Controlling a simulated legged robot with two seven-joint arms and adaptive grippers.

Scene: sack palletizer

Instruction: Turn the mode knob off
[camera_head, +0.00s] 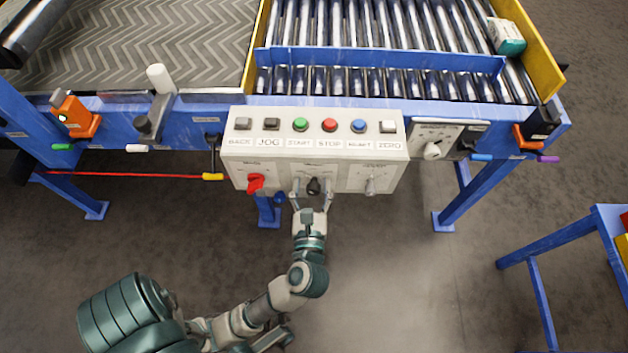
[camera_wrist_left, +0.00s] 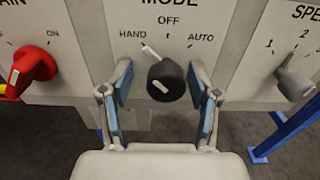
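The mode knob (camera_wrist_left: 172,76) is black with a white pointer and sits under the word MODE in the left wrist view. Its pointer slants up and left toward HAND; OFF is at the top and AUTO at the right. It also shows in the head view (camera_head: 314,186), at the lower middle of the control box (camera_head: 235,150). My left gripper (camera_wrist_left: 161,88) is open, with one blue-padded finger on each side of the knob and visible gaps. It also shows in the head view (camera_head: 312,197), in front of the box. My right gripper is not in view.
The red main knob (camera_wrist_left: 35,64) is left of the mode knob, and the grey speed knob (camera_wrist_left: 293,80) is right. Several push buttons, including a red stop button (camera_head: 329,125), line the box top. A roller conveyor (camera_head: 390,40) lies behind.

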